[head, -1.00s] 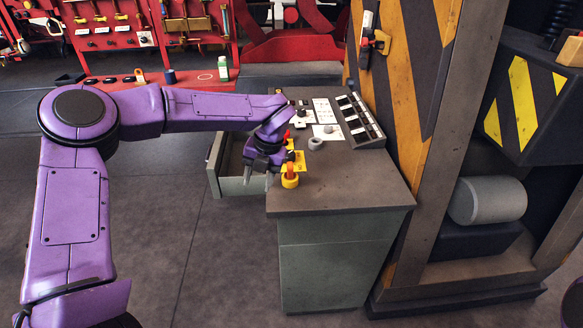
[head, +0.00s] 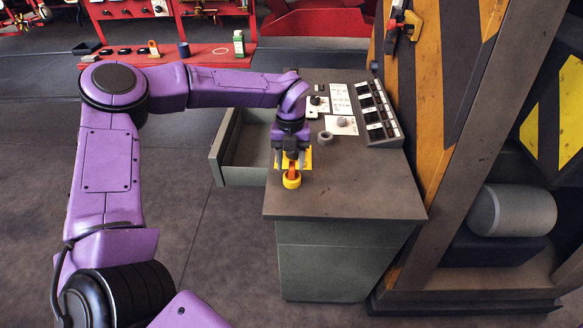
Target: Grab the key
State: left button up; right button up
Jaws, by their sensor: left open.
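A small yellow round piece with an orange-red upright part, which looks like the key (head: 292,181), stands on the grey desk top (head: 345,195) near its front left corner. A yellow plate or card lies just behind it, partly hidden by my gripper. My left gripper (head: 291,163) points down, open, right over and behind the orange-red part. Its fingers appear close beside that part; I cannot tell whether they touch it. My right gripper is out of view.
An open drawer (head: 227,172) sticks out from the desk's left side. A slanted switch panel (head: 377,113), white cards and a small grey ring (head: 325,137) sit farther back. A striped orange pillar (head: 440,110) rises on the right. The desk's front right is clear.

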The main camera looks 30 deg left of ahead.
pick_arm(q)
jog(key=f, duration=0.1)
jog(key=w+f, duration=0.1)
jog(key=shift+d+f, duration=0.1)
jog(key=shift+f, duration=0.2)
jog(key=shift+s+r, duration=0.1)
jog(key=shift+s, duration=0.25)
jog(key=shift+s+r, duration=0.1)
jog(key=shift+s, duration=0.05)
jog(key=shift+c, duration=1.2)
grip_shut()
